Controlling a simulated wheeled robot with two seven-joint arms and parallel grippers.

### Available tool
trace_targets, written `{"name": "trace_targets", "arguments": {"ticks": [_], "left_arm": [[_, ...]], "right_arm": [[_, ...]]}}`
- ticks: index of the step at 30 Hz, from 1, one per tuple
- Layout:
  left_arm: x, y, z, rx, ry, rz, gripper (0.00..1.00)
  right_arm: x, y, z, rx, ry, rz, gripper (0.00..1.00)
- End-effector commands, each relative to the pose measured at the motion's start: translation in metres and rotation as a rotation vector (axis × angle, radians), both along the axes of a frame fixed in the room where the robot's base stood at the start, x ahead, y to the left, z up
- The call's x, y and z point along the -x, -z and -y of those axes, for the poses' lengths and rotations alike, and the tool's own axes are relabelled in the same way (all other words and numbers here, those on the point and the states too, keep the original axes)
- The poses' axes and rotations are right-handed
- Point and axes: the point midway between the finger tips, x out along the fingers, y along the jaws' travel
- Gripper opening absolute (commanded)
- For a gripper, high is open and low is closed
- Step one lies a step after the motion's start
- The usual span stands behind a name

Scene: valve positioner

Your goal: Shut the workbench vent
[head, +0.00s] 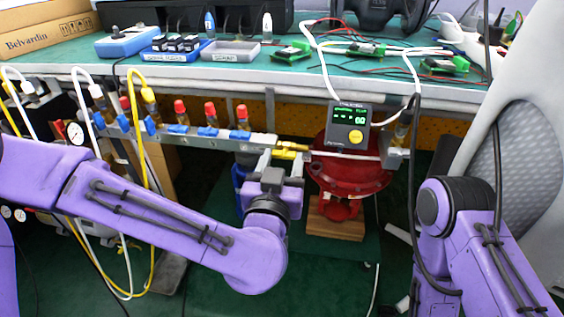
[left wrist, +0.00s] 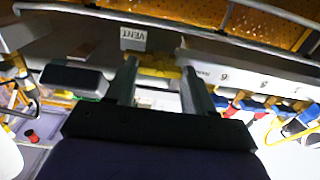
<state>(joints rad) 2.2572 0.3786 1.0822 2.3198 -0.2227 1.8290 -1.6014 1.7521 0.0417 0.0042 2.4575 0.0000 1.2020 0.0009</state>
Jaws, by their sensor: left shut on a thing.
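The vent valve's yellow handle (head: 291,147) is at the right end of the manifold under the workbench edge, beside the red actuator. My left gripper (head: 281,157) is at this handle, its two grey fingers pointing up at it from below. In the left wrist view, the yellow handle (left wrist: 158,70) lies between the fingertips, under a tag reading VENT (left wrist: 133,38). The left gripper is shut on the handle, which the fingers partly hide. My right arm shows at the right of the head view, but its gripper is not visible.
A manifold (head: 205,139) with red-capped, blue-handled valves runs left of the vent. A positioner with a lit display (head: 348,125) is mounted above the red actuator (head: 345,175). White and yellow hoses (head: 145,190) hang at left. The workbench top (head: 270,66) holds trays and electronics.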

Motion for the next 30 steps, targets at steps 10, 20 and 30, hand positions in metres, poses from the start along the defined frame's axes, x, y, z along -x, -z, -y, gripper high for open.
{"name": "trace_targets", "arguments": {"ticks": [10, 20, 30], "left_arm": [[0.001, -0.006, 0.001, 0.106, 0.003, -0.017, 0.23], [0.000, -0.002, 0.000, 0.388, 0.000, -0.067, 0.23], [0.000, -0.001, 0.000, 0.712, 0.001, -0.122, 0.23]], "right_arm": [[-0.001, -0.023, 0.001, 0.002, -0.002, 0.002, 0.44], [-0.002, -0.044, 0.002, 0.004, -0.003, 0.003, 0.44], [-0.002, -0.049, 0.002, 0.004, -0.003, 0.003, 0.44]]}}
